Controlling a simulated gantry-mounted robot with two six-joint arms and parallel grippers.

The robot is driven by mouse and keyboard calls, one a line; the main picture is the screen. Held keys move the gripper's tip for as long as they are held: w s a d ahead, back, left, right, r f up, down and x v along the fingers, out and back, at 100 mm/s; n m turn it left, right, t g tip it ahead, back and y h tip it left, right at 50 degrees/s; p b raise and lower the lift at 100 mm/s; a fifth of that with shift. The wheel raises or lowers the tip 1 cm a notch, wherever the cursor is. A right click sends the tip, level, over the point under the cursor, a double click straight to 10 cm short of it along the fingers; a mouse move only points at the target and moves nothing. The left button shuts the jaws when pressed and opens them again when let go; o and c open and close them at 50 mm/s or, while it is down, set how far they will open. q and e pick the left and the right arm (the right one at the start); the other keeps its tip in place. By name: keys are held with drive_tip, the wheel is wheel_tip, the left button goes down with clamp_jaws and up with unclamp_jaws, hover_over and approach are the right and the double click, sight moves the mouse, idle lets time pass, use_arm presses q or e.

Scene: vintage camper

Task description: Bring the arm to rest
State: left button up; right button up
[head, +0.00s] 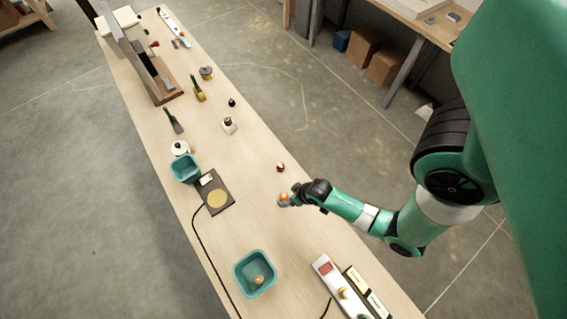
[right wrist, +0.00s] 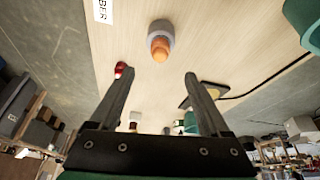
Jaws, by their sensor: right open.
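My right arm (head: 345,206) reaches in from the right over the long wooden table. Its gripper (head: 296,193) is low over the table's right part, beside a small grey piece with an orange top (head: 284,198). In the right wrist view the two fingers (right wrist: 158,76) are spread apart with nothing held between them. The grey piece with the orange top (right wrist: 160,42) stands beyond the fingertips, apart from them. My left gripper is not in view.
A small red-and-white item (head: 280,168) stands near the gripper. A teal bin (head: 240,284) with a yellowish piece inside, a second teal bin (head: 175,168), a dark plate with a gold disc (head: 217,198) and a white strip (head: 330,275) are on the table. Cables lie along it.

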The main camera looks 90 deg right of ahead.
idle(0.3)
